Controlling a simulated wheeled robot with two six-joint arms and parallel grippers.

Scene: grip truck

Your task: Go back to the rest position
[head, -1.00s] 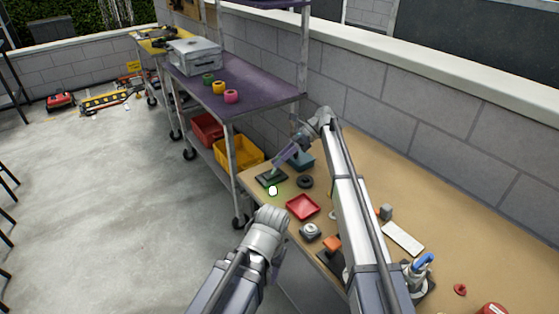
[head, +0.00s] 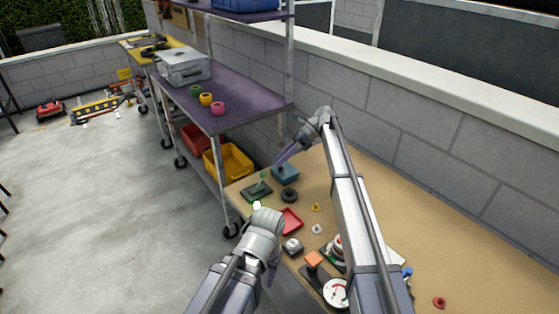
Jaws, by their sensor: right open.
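My right gripper (head: 280,162) is open and empty at the far end of the tan workbench (head: 455,235). It hangs beside a teal box (head: 286,174); whether it touches the box is not clear. A green piece (head: 263,177) stands on a dark plate (head: 257,192) just left of it, apart from the fingers. My right arm reaches up from the bottom and bends down at its elbow.
On the bench are a black ring (head: 289,195), a red tray (head: 291,219), an orange block (head: 313,259), a dial gauge (head: 337,292) and small knobs. A purple-topped shelf cart (head: 228,108) stands left, with a yellow bin (head: 230,160) below.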

